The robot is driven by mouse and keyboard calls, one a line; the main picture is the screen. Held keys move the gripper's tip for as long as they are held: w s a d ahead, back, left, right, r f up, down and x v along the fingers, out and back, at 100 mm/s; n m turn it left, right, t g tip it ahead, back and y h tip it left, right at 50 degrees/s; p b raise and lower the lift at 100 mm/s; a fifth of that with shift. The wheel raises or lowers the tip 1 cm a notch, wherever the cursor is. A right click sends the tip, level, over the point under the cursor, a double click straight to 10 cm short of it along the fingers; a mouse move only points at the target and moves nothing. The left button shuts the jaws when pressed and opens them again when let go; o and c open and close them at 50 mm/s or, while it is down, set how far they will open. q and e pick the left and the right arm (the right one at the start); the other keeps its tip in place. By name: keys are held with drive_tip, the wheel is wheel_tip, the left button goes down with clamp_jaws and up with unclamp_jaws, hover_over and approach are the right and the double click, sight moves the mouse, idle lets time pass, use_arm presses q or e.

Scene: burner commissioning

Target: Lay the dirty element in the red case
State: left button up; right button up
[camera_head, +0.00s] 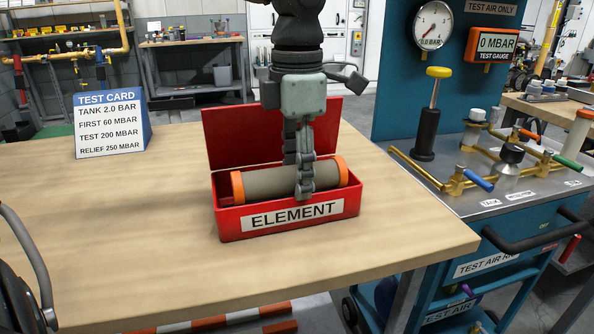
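The element (265,184), a grey-brown cylinder with orange end caps, lies lengthwise inside the open red case (228,222) on the wooden table. The case has a white ELEMENT label on its front, and its lid (232,140) stands up at the back. My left gripper (299,180) points straight down over the case, right of the element's middle. One finger reaches down in front of the element, and the other goes behind it, its tip hidden. I cannot tell whether the fingers press on the element. My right gripper is not in view.
A blue and white test card (110,124) stands at the table's back left. The table (120,230) is clear left of the case. At right stands a blue test air cart with a hand pump (428,130), brass valves and a gauge (433,26). A dark rounded object fills the lower left corner.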

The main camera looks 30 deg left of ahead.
use_arm(q)
drive_tip(key=o, duration=0.4)
drive_tip(key=shift+a+f, duration=0.15)
drive_tip(key=shift+f, duration=0.2)
drive_tip(key=shift+r, duration=0.1)
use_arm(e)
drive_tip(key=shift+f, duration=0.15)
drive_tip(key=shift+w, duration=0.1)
use_arm(q)
drive_tip(key=shift+r, duration=0.2)
wheel_tip(320, 180, up, 2)
drive_tip(key=shift+w+r+p, duration=0.1)
drive_tip(key=shift+w+p, duration=0.05)
drive_tip(key=shift+p, duration=0.7)
drive_tip(key=shift+r, duration=5.4)
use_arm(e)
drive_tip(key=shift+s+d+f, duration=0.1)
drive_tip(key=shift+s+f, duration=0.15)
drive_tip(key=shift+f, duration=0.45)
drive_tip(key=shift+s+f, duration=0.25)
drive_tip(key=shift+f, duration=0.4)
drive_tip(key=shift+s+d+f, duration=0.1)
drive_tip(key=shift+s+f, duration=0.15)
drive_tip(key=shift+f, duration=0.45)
